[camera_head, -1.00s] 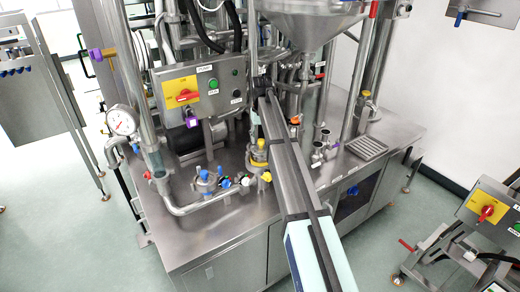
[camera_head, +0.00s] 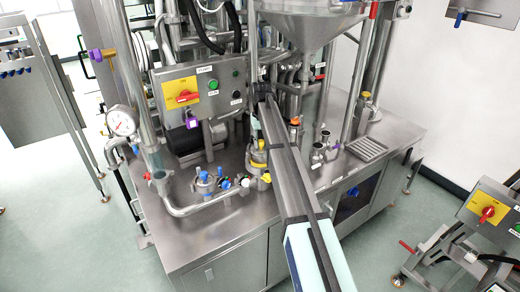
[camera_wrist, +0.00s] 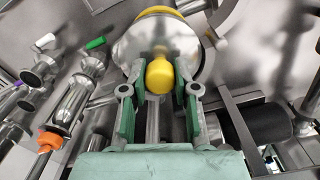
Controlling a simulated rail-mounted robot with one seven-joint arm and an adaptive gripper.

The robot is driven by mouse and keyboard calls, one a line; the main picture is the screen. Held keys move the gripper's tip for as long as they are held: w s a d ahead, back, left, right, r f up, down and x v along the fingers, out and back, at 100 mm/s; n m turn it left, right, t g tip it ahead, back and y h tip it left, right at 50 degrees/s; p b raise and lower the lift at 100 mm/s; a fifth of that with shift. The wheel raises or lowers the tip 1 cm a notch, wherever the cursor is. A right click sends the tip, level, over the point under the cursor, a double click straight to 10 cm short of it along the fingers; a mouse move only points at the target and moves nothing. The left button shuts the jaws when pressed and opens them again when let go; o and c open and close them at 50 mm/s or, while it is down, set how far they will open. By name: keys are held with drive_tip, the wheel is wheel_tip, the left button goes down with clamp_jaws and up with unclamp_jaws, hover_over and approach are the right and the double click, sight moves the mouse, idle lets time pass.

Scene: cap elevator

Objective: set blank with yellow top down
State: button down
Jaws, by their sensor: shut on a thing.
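In the wrist view, my gripper (camera_wrist: 160,92) has its two fingers on either side of a yellow rounded top (camera_wrist: 160,76), which I take as the blank's top. It is shut on the blank; the exact contact is partly hidden by the fingers. Just beyond it is a round shiny metal body (camera_wrist: 154,42) with a yellow rim at its far edge. In the head view, a metal fitting with yellow parts (camera_head: 258,154) stands on the steel deck beside my arm. My arm hides most of the gripper there.
The steel deck (camera_head: 222,232) carries a blue-topped fitting (camera_head: 203,180) and a pipe with a pressure gauge (camera_head: 122,121). A control box (camera_head: 192,92) and a funnel (camera_head: 305,18) stand close around the arm. In the wrist view, metal valves (camera_wrist: 72,102) lie to the left.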

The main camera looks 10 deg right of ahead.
sight(261, 141)
drive_tip(key=shift+r, duration=0.15)
drive_tip(key=shift+r+p, duration=1.15)
drive_tip(key=shift+r, duration=0.7)
